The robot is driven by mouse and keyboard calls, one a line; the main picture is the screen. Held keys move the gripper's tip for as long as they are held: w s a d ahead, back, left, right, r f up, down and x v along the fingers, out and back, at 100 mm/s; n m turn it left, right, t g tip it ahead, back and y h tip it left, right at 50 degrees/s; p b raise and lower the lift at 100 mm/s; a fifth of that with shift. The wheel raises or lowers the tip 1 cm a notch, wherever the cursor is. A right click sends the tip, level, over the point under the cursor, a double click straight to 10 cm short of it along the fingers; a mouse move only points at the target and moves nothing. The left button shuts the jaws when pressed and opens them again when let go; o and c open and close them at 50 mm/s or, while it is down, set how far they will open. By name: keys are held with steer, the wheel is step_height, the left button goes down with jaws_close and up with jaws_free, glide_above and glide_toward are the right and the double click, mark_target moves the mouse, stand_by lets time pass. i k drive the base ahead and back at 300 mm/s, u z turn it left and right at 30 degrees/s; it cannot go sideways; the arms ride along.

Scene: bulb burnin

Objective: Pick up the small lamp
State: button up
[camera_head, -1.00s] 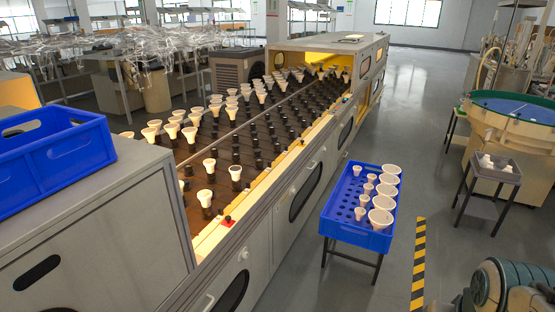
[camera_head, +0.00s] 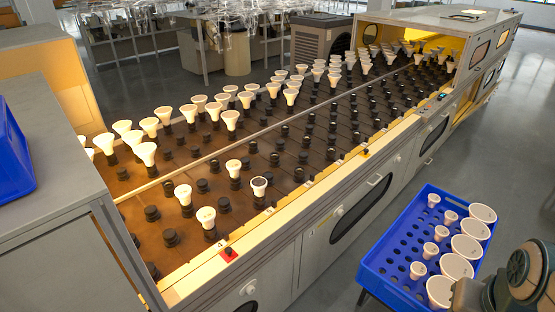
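Several small white lamps stand in a row in the blue tray (camera_head: 382,284) at lower right, such as one small lamp (camera_head: 434,200) at the far end and another small lamp (camera_head: 418,270) nearer. A row of larger white lamps (camera_head: 466,247) stands to their right in the same tray. More lamps sit in dark sockets on the burn-in bench, including a few near its front edge, such as a lamp (camera_head: 206,216). I cannot tell which one is meant. Part of my arm shows at the lower right corner, overlapping the tray's near right side. My gripper's fingers are not visible.
The long burn-in bench (camera_head: 325,218) runs from lower left to a yellow-lit hood (camera_head: 437,36) at back right. Many sockets are empty. A blue crate (camera_head: 12,160) sits on the grey cabinet at left.

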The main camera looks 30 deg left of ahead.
mark_target(259, 185)
steer(key=u, duration=0.7)
steer(key=i, duration=0.9)
steer(key=u, duration=1.45)
steer(key=i, duration=0.45)
steer(key=u, duration=0.35)
